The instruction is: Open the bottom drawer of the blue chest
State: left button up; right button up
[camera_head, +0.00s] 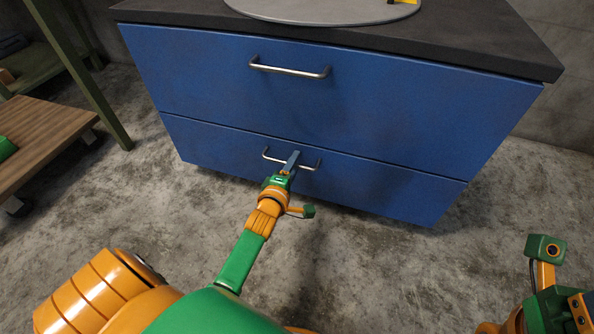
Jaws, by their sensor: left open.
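The blue chest (400,120) stands ahead with a dark top and two drawers. Its bottom drawer (380,188) looks flush with the front, and its metal bar handle (309,167) shows on both sides of my gripper. My left gripper (291,160) is open at the middle of that handle. It overlaps the bar in the picture; I cannot tell whether the bar lies between the fingers. The top drawer (400,90) is shut, with its own bar handle (290,70). Part of my right arm shows at the lower right, but its fingertips are out of view.
A round grey plate (320,10) lies on the chest's dark top (470,50), with a small yellow item (403,2) on it. A wooden-topped cart (40,140) and a green frame post (80,80) stand at the left. The concrete floor (390,270) before the chest is clear.

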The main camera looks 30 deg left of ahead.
pick_arm(q)
jog(key=shift+w, duration=0.15)
grip_shut()
dwell(1.4)
